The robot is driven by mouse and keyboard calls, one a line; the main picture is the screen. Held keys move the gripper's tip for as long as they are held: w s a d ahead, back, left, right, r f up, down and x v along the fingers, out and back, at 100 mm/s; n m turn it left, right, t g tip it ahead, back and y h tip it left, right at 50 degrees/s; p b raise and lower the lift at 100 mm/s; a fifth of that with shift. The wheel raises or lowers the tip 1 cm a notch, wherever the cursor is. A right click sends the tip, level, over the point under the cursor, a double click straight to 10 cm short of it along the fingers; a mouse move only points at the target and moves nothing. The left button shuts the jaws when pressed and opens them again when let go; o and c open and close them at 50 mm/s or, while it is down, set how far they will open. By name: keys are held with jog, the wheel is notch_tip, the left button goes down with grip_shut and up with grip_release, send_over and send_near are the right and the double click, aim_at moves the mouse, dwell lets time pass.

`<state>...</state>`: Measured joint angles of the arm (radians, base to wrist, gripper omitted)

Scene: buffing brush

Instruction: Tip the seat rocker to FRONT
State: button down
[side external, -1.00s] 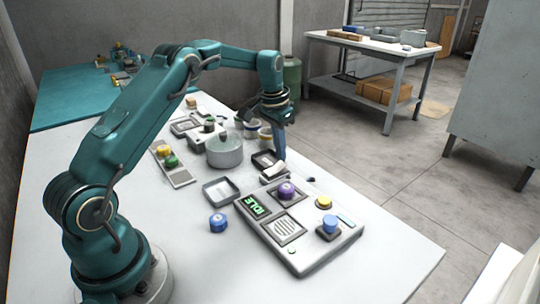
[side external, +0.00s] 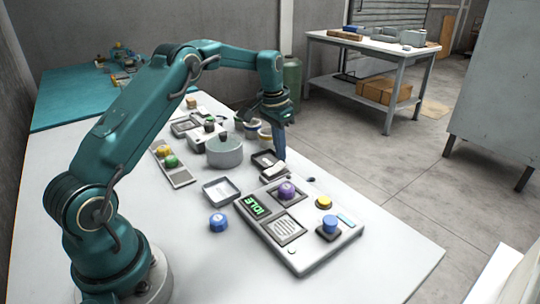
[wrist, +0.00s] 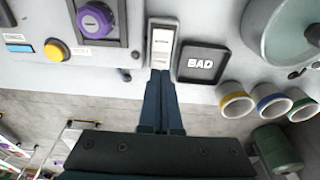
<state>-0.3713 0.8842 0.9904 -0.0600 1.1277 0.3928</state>
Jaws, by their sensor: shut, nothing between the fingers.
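The seat rocker (wrist: 162,47) is a pale, narrow rocker in a grey frame, with small lettering I cannot read. In the side view the rocker (side external: 273,172) sits behind the control box, below my fingertips. My gripper (wrist: 161,74) is shut and empty, pointing down at the rocker's near end in the wrist view. In the side view my gripper (side external: 281,157) is right at the rocker; I cannot tell whether it touches. Which way the rocker is tipped is not clear.
A black BAD tray (wrist: 202,64) lies close beside the rocker. The control box (side external: 300,225) has a purple knob (wrist: 95,20), a yellow button (wrist: 56,50) and a green IDLE display (side external: 256,206). A round grey pot (side external: 224,152) and several colour-banded cups (wrist: 236,100) stand nearby.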

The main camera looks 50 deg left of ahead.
aim_at(280, 165)
jog(key=shift+f, duration=1.15)
dwell(0.9)
jog(key=shift+r, duration=3.55)
